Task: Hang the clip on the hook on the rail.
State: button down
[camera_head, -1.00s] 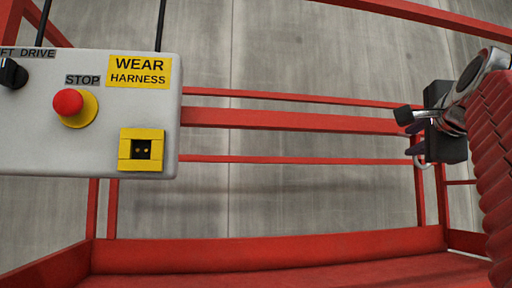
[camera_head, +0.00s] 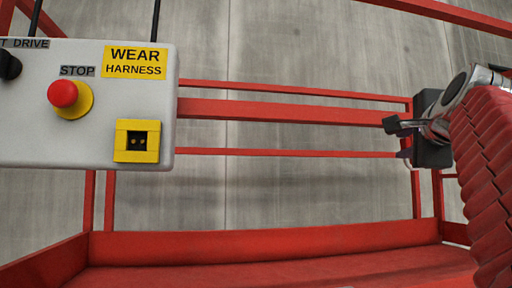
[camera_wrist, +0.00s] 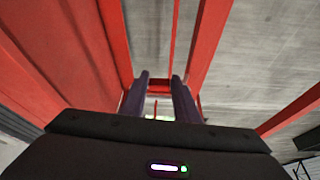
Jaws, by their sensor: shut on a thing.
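My gripper (camera_head: 404,154) is at the right in the head view, beside the right end of the red rails. Its dark purple fingers point down and left. In the wrist view the two fingers (camera_wrist: 160,80) stand close together with a narrow gap, shut on the clip. The clip is mostly hidden; only a small pale sliver below the fingers in the head view may be part of it. Red rails (camera_head: 300,113) run across behind the gripper. I cannot make out the hook in either view.
A grey control box (camera_head: 90,110) with a red stop button (camera_head: 63,94) and a yellow socket (camera_head: 137,141) stands at the left. A red-edged platform (camera_head: 270,232) lies below. The space between box and gripper is open, with a grey concrete surface behind.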

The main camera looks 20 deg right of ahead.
jog(key=shift+d+f, duration=0.15)
jog(key=shift+f, duration=0.15)
jog(key=c, duration=1.8)
grip_release()
jog(key=o, duration=0.5)
jog(key=shift+r, duration=0.15)
